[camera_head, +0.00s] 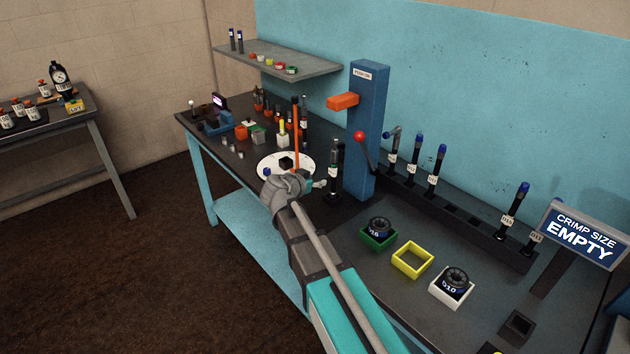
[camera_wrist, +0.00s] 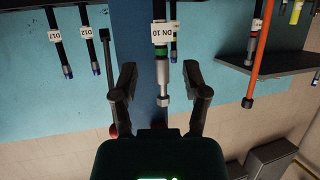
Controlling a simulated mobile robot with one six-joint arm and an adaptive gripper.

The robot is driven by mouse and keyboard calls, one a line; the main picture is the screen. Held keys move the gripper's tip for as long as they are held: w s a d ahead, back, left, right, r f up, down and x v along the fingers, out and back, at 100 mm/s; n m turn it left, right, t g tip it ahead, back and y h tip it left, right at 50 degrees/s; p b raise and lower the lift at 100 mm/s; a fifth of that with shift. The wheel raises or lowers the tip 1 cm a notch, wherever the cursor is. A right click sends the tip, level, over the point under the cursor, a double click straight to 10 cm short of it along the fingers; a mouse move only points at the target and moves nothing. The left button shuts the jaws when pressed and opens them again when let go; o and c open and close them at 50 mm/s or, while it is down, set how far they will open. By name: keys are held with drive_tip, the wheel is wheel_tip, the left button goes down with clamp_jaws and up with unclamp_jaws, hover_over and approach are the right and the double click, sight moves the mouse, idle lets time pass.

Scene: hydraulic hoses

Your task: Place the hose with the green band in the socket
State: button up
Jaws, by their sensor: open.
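The hose with the green band (camera_wrist: 160,50) is black, with a white DN 10 label and a metal end fitting. In the wrist view it lies between my open fingers (camera_wrist: 160,85), with no clear contact. In the head view a black hose with a white label (camera_head: 334,165) stands upright on the bench beside the blue column; it appears to be the same one. My gripper (camera_head: 312,184) is just left of it, its fingers small and partly hidden. A square dark holder with an opening (camera_head: 518,325) sits at the front right; I cannot tell whether it is the socket.
The blue column (camera_head: 366,135) with an orange block and red-knobbed lever stands right behind the hose. A rack (camera_head: 460,215) holds several blue-capped hoses. Green (camera_head: 378,238), yellow (camera_head: 412,260) and white (camera_head: 451,290) trays lie in front. A sign (camera_head: 585,235) reads "CRIMP SIZE EMPTY".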

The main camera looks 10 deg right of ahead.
drive_tip(key=s+d+f+n+g+y, duration=0.1)
drive_tip(key=s+d+f+g, duration=0.1)
drive_tip(key=s, duration=0.2)
drive_tip(key=s+d+f+n+g+y, duration=0.1)
drive_tip(key=s+d+f+g, duration=0.1)
drive_tip(key=s+d+f, duration=0.1)
drive_tip(key=s+d+f+g+y, duration=0.1)
drive_tip(key=s+d+f+g, duration=0.1)
drive_tip(key=s, duration=0.2)
drive_tip(key=shift+s+d+f+n, duration=0.35)
drive_tip(key=shift+d+n, duration=0.05)
drive_tip(key=s, duration=0.2)
drive_tip(key=s+f+n+g+y, duration=0.1)
drive_tip(key=s, duration=0.1)
drive_tip(key=s+f+n+g+y, duration=0.1)
drive_tip(key=s, duration=0.1)
drive_tip(key=shift+d+f, duration=0.25)
drive_tip(key=shift+d, duration=0.15)
drive_tip(key=s+a+f+n+g+y, duration=0.1)
drive_tip(key=s+n+g+y, duration=0.1)
drive_tip(key=s, duration=0.5)
drive_tip(key=shift+f+n+y, duration=0.15)
drive_tip(key=shift+n+y, duration=0.55)
drive_tip(key=shift+y, duration=0.3)
drive_tip(key=shift+a, duration=0.1)
